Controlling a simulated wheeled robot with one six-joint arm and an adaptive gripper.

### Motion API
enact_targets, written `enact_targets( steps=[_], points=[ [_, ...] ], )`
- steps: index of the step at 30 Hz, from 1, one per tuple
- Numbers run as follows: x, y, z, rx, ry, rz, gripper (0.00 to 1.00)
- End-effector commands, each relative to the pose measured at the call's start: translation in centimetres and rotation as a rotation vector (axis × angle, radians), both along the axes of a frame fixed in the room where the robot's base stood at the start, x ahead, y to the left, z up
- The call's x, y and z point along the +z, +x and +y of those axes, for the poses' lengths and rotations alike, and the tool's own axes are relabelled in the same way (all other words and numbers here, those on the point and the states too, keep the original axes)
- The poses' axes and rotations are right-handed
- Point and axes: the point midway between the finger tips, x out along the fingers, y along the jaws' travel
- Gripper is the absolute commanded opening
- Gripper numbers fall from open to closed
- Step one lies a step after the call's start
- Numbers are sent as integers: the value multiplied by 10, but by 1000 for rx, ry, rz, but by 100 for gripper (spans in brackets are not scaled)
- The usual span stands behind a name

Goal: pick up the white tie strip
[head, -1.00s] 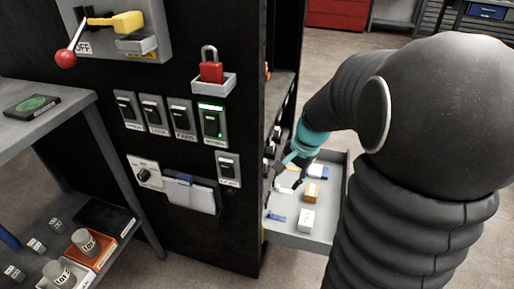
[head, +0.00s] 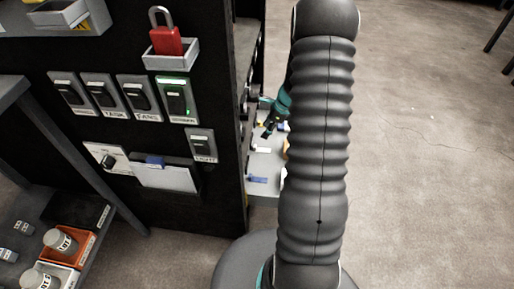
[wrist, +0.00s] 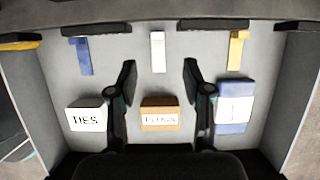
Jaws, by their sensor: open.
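The white tie strip (wrist: 158,52) lies in the grey drawer tray (wrist: 60,22), between a blue strip (wrist: 82,55) on its left and a yellow strip (wrist: 236,48) on its right. In the wrist view my gripper (wrist: 159,66) is open and empty, one finger on each side of the white strip's line. The strip's near end reaches about level with the fingertips. The height gap cannot be told. In the head view the strip (head: 262,149) shows small, below my gripper (head: 268,131), which my arm partly hides.
A white box marked TIES (wrist: 86,116), an orange box (wrist: 160,116) and a blue box with a white label (wrist: 233,105) lie nearer in the tray. Tray walls close in both sides. A black cabinet (head: 215,215) stands left of the tray in the head view.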

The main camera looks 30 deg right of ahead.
Motion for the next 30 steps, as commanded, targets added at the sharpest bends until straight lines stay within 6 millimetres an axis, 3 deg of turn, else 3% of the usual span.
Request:
enact_targets(
  steps=[7,16,24,30],
  points=[
    [-40,8,12,-1,1,2,50],
    [-59,12,21,3,1,1,50],
    [-92,18,36,4,-1,1,50],
    [-99,20,39,4,-2,-1,50]
  ],
)
